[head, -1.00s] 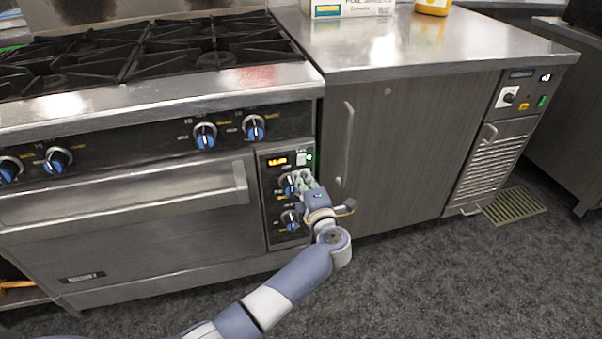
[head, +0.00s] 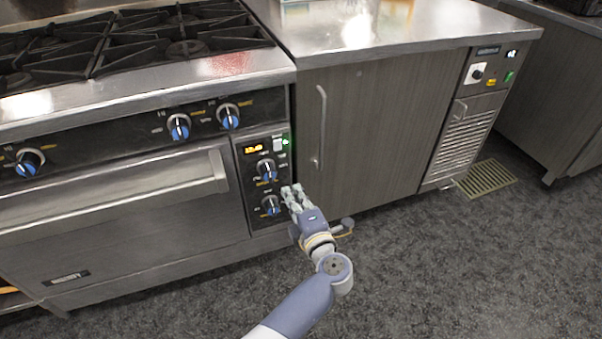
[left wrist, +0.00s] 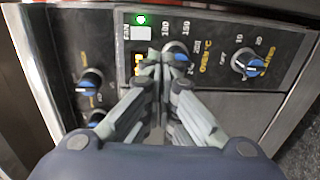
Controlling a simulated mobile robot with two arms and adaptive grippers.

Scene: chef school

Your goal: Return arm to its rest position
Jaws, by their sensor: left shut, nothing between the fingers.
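My left gripper (head: 291,191) is in front of the oven's right-hand control panel (head: 247,203) in the head view, at the panel's lower right edge. Its fingers are shut and empty. In the left wrist view the fingertips (left wrist: 160,60) meet in front of the same panel, partly covering a blue-and-black knob (left wrist: 177,52). A second knob (left wrist: 245,63) shows to the right of the fingers. In the head view the panel's two knobs, upper (head: 267,169) and lower (head: 271,205), are both uncovered, left of the fingers. My right gripper is not in view.
The stove (head: 140,75) with black grates stands at the left, with an oven door handle (head: 110,203) below. A cabinet (head: 365,130) with a steel top and a vertical handle (head: 321,125) stands to the right. Grey floor (head: 460,270) is open at the lower right.

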